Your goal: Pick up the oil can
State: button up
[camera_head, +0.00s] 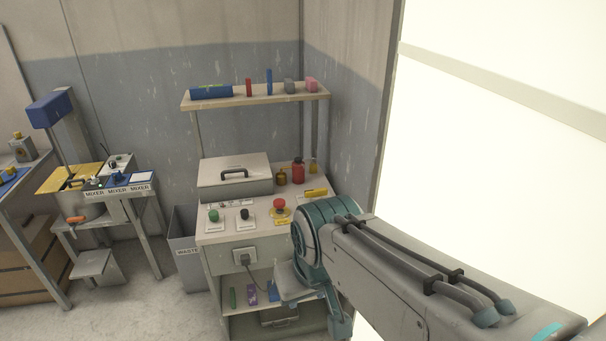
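Several small containers stand at the back right of the workbench top (232,238). A small yellow container with a thin upright neck (313,167) looks most like the oil can, but it is too small to be sure. It stands behind a red bottle with a dark cap (298,172), close to the wall. A brown bottle (282,177) is to the left of the red one. My arm crosses the lower right, in front of the bench. The end of my arm hangs low before the bench's right side, and its fingers cannot be made out. None of these containers is touched.
A grey lidded box (234,174) stands left of the bottles. Green, black and red buttons (279,204) line the bench front. A waste bin (186,250) and a mixer table (120,190) are at left.

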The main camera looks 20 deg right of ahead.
aim_at(298, 169)
jog(key=z, duration=0.25)
jog(key=i, duration=1.7)
